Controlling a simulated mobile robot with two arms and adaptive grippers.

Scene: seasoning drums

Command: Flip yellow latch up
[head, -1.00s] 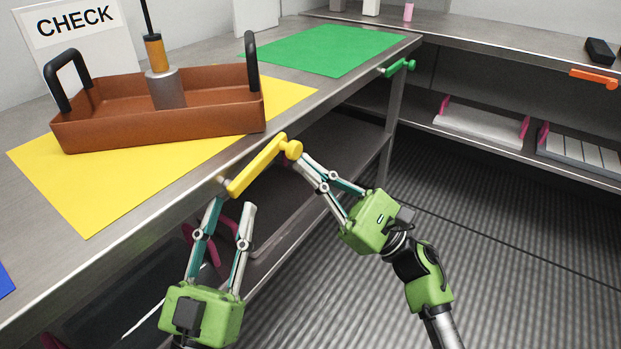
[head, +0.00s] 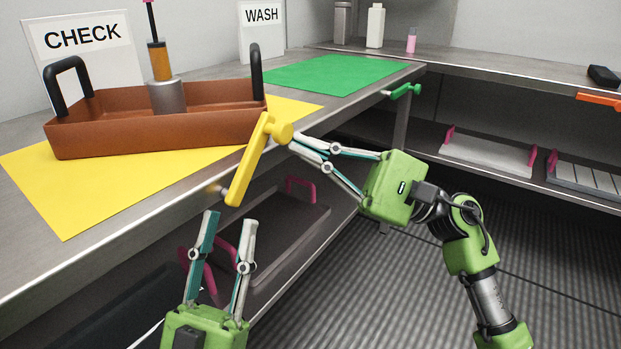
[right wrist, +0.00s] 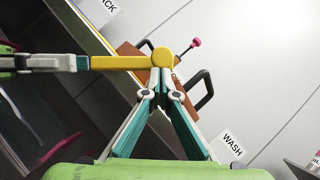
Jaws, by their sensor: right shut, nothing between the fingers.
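The yellow latch (head: 248,168) is on the front edge of the bench. Its bar slants steeply up to the right in the head view, with its round knob (head: 283,132) near the upper end. My right gripper (head: 291,142) is shut and empty, its fingertips at the knob; contact is hard to tell. In the right wrist view the latch bar (right wrist: 115,63) runs left from the knob, above the right fingertips (right wrist: 161,75). My left gripper (head: 229,219) is open and empty below the latch's lower end.
A brown tray (head: 75,135) with black handles stands on a yellow mat (head: 60,205) behind the latch. A green latch (head: 404,90) sits farther along the edge, by a green mat (head: 335,74). Shelves with pink-handled trays lie below the bench.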

